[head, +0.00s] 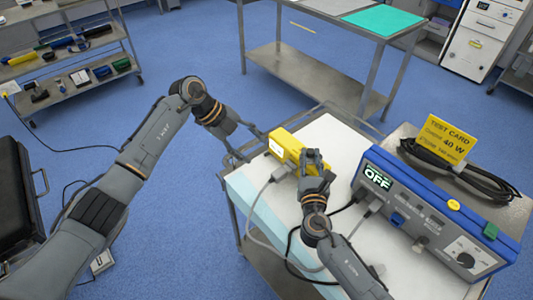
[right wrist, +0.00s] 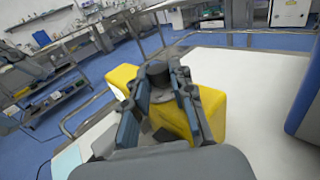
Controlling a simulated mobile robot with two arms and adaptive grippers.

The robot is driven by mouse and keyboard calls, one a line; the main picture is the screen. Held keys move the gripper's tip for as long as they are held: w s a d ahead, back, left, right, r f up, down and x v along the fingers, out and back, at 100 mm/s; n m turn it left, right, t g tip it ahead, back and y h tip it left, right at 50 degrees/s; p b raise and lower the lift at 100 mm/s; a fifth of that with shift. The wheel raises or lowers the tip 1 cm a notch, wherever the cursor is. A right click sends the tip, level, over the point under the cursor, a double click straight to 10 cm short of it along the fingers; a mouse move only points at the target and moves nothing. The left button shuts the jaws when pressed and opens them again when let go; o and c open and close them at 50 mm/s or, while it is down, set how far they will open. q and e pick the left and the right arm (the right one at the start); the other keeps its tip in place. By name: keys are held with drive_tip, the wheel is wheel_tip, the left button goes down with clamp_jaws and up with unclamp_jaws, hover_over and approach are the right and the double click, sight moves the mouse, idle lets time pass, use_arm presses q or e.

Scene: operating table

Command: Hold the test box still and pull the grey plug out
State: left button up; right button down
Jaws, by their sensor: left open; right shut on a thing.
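The yellow test box (head: 283,143) lies on the white top of the cart, and it also shows in the right wrist view (right wrist: 207,112). The grey plug (head: 281,173) is at the near side of the box, with a grey cable running from it. My right gripper (head: 312,160) is shut on the test box at its right end. In the right wrist view a dark round part (right wrist: 157,72) shows between the fingertips, and the exact contact is partly hidden. My left gripper (head: 243,146) is open and empty, left of the box and apart from the plug.
A blue unit (head: 430,215) reading OFF stands right of the box, with a yellow test card (head: 446,140) and coiled black cable (head: 460,175) behind it. Grey and black cables loop over the cart's near side. The white cart top (head: 335,135) is free behind the box.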

sight(275, 175)
use_arm(q)
drive_tip(key=s+d+r+m+t+y, duration=0.1)
drive_tip(key=s+d+m+y, duration=0.15)
drive_tip(key=m, duration=0.65)
drive_tip(key=s+d+r+m+t+y, duration=0.1)
drive_tip(key=s+m+t, duration=0.15)
drive_tip(key=m, duration=0.65)
drive_tip(key=shift+g, duration=0.25)
drive_tip(key=x, duration=1.1)
drive_tip(key=shift+s+a+f, duration=0.2)
drive_tip(key=shift+s+a, duration=0.1)
drive_tip(key=shift+c, duration=0.4)
clamp_jaws()
